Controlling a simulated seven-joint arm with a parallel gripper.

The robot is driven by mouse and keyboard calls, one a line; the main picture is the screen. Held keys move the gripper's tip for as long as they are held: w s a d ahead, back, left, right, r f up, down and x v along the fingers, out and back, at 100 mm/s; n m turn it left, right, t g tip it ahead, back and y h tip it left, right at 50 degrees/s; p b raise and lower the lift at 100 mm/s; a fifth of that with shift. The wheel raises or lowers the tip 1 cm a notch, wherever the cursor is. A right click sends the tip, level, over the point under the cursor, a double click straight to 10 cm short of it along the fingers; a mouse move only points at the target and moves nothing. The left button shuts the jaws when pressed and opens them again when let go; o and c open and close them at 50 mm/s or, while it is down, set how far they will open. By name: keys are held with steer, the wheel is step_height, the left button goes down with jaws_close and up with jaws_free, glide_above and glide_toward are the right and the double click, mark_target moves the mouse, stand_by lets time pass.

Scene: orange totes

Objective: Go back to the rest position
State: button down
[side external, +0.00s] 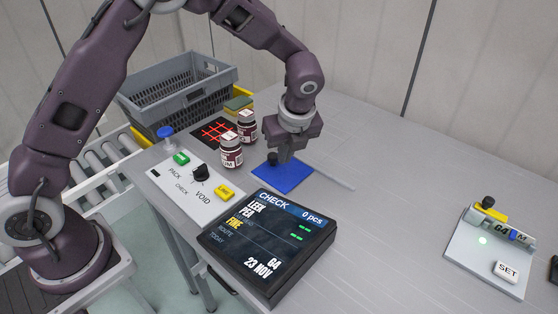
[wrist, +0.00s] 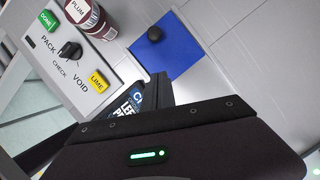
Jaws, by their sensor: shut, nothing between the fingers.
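My gripper (side external: 284,158) is shut and empty. In the side view its fingertips are low over the blue pad (side external: 290,180); whether they touch it I cannot tell. In the wrist view my dark fingers (wrist: 158,90) show beside the blue pad (wrist: 175,50).
Two dark jars (side external: 231,151) stand left of my gripper. A control panel (side external: 170,184) with a black knob and a tilted screen (side external: 268,248) lie nearer. A grey crate (side external: 205,76) stands behind. A label device (side external: 490,250) is far right; the table between is clear.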

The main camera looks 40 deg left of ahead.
steer(key=s+a+r+n+t+h, duration=0.1)
steer(key=s+r+n, duration=0.35)
steer(key=r, duration=0.35)
steer(key=s+a+r+n, duration=0.1)
steer(key=s+r+n, duration=0.3)
steer(key=s+r, duration=0.25)
steer(key=s+a+r+n+t+h, duration=0.1)
steer(key=s+r+n+t+h, duration=0.1)
steer(key=s+n, duration=1.3)
steer(key=s+r, duration=0.1)
steer(key=s, duration=0.2)
steer(key=shift+s+r+t+h, duration=0.2)
steer(key=shift+s+t+h, duration=0.1)
steer(key=shift+s+t, duration=0.1)
